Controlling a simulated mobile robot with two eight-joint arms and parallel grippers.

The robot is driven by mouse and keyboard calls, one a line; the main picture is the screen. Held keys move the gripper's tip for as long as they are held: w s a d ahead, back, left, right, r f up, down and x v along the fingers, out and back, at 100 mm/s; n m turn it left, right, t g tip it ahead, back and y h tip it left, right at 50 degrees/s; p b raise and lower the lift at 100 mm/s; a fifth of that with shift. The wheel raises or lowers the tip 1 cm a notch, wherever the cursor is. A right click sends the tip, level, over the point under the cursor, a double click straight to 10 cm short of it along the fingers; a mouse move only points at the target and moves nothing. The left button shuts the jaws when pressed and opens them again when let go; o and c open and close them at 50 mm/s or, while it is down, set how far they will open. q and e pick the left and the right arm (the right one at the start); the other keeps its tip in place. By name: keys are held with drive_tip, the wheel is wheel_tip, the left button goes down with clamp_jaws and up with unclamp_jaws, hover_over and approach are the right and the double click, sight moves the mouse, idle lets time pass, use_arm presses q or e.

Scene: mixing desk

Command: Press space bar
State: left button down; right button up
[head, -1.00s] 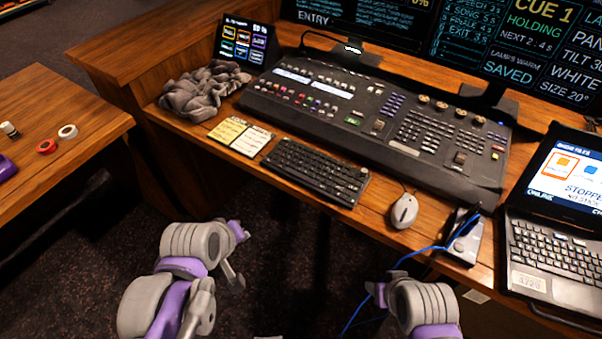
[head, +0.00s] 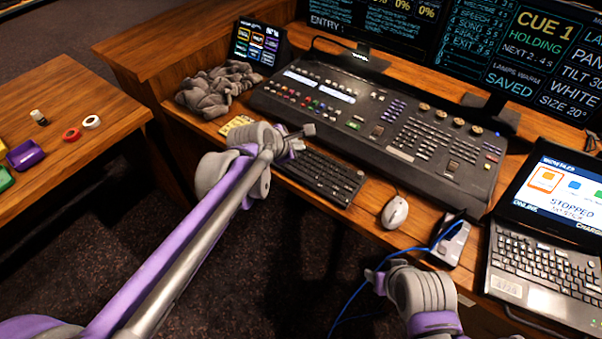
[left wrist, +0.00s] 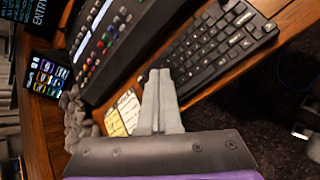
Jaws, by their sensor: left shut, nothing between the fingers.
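The black desk keyboard (head: 322,178) lies in front of the lighting console; my left arm hides its left end in the head view. In the left wrist view the keyboard (left wrist: 222,45) runs to the upper right, its keys in clear sight. I cannot pick out the space bar for certain. My left gripper (head: 308,131) reaches over the desk near the keyboard's left end. In the left wrist view its fingers (left wrist: 158,74) are together and empty, apparently above the desk. My right gripper (head: 376,279) is low by the desk's front edge; its fingers are not clear.
The console (head: 385,128) fills the desk behind. A mouse (head: 395,212), a small device with a blue cable (head: 449,242) and a laptop (head: 545,262) stand to the right. Yellow notes (left wrist: 116,123) and a grey cloth (head: 215,90) lie to the left.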

use_arm(q)
drive_tip(key=b, duration=0.6)
hover_over(301, 174)
drive_tip(key=s, duration=0.1)
drive_tip(key=f, duration=0.5)
drive_tip(key=a+f, duration=0.1)
drive_tip(key=f, duration=0.1)
drive_tip(key=shift+f, duration=0.2)
drive_tip(key=shift+d+f, duration=0.1)
drive_tip(key=shift+f, duration=0.65)
idle(0.6)
drive_tip(key=shift+f+b, duration=0.35)
drive_tip(key=shift+f, duration=0.05)
drive_tip(key=shift+f, duration=0.3)
idle(0.4)
idle(0.4)
drive_tip(key=shift+r+p, duration=0.45)
drive_tip(key=shift+r, duration=0.3)
